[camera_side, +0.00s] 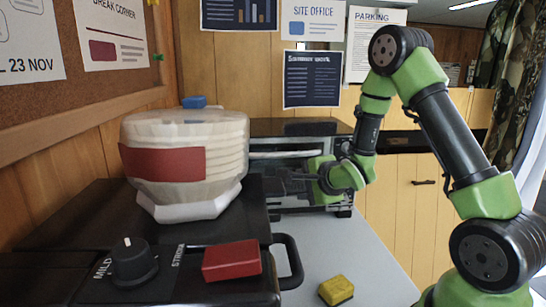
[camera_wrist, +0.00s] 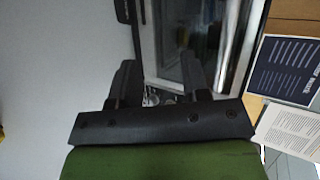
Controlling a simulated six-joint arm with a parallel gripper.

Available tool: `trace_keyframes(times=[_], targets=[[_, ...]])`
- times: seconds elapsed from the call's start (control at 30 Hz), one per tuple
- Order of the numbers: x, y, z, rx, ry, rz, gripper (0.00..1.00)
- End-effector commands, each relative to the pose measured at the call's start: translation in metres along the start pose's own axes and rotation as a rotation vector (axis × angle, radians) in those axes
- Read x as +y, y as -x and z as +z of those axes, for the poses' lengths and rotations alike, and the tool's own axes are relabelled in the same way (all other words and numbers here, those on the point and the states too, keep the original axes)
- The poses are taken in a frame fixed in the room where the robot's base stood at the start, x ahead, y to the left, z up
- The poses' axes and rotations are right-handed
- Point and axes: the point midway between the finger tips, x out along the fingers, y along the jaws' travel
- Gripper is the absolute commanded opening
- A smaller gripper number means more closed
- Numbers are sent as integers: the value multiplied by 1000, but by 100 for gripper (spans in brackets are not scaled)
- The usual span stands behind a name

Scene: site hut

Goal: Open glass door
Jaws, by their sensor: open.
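A dark box-shaped oven (camera_side: 300,128) stands behind the white coffee maker. Its front, with the glass door and a pale horizontal bar (camera_side: 290,154), faces the camera but is partly hidden by the coffee maker and my gripper. In the wrist view the glass front (camera_wrist: 172,40) shows beyond the fingers, with a bright metal strip (camera_wrist: 228,45) beside it. I cannot tell whether the door stands ajar. My gripper (camera_side: 270,183) points left in front of the oven front. In the wrist view my gripper (camera_wrist: 158,75) has its fingers apart with nothing held between them.
The coffee maker (camera_side: 185,140), with a dial (camera_side: 135,262) and red block (camera_side: 232,260), fills the left foreground. A yellow sponge (camera_side: 336,290) lies on the grey table (camera_side: 350,250). Wooden cabinets (camera_side: 420,200) stand behind. The table's right front is mostly clear.

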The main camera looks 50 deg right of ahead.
Motion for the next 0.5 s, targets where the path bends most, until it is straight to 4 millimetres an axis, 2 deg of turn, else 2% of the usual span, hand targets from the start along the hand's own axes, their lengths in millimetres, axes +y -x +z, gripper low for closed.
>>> trace_keyframes(times=[0.1, 0.2, 0.37, 0.5], targets=[[-27, 0, 3, -45, 9, -186, 43], [-41, 3, 6, -78, 20, -291, 43], [-52, 5, 9, -104, 30, -363, 43], [-57, -5, 11, -108, 33, -371, 43]])
